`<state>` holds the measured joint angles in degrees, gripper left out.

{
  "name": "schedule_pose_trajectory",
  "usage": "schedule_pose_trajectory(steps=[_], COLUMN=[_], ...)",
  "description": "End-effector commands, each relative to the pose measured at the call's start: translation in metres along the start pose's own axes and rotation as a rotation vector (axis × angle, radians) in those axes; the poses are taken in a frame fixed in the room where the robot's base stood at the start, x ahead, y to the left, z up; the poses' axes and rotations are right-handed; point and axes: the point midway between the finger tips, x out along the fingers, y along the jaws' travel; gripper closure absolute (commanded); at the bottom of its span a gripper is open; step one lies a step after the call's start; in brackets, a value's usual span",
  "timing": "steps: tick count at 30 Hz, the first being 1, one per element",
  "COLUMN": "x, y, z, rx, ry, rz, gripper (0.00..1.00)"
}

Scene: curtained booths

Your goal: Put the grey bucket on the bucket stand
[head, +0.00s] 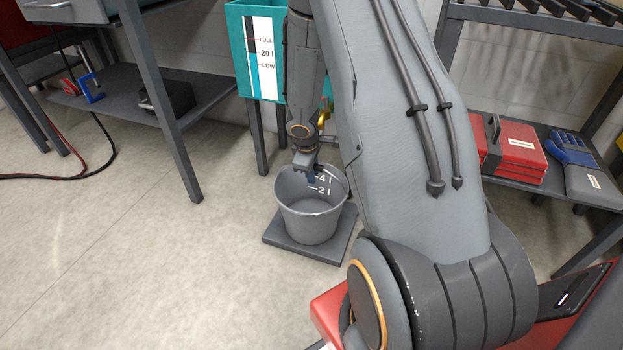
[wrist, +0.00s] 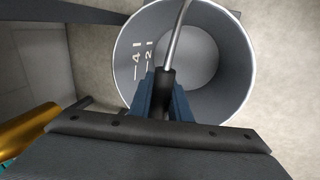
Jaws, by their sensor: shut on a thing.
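The grey bucket (head: 309,222) is upright, with litre marks inside, and looks empty. In the wrist view its rim and inner wall (wrist: 228,75) fill the upper middle. My gripper (head: 313,177) is shut on the dark grip of the bucket's wire handle, above the bucket's opening; its blue fingers (wrist: 167,100) close around that grip in the wrist view. The bucket stand, a low dark square slab (head: 277,240), lies on the floor directly under the bucket. I cannot tell for certain whether the bucket's base touches it.
A teal tank (head: 241,45) with level marks stands on dark legs behind the bucket. A brass tap (wrist: 28,128) is beside my gripper. A workbench (head: 155,80) is at left and a shelf with red cases (head: 516,150) at right. The floor (head: 130,260) at front left is clear.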

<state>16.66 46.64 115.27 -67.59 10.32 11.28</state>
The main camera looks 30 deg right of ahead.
Motion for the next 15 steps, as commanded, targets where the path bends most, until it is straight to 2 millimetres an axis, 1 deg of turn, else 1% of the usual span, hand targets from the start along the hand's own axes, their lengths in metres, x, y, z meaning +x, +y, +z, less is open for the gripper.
schedule_pose_trajectory(steps=[1, 3, 15], x=[0.0046, 0.0066, 0.0077], y=[-0.0002, -0.0009, -0.0013], z=[-0.0009, -0.0007, -0.0005], rx=[-0.001, -0.001, 0.0], ry=[0.001, 0.001, 0.001], rz=[0.002, 0.002, 0.002], gripper=[1.0, 1.0, 1.0])
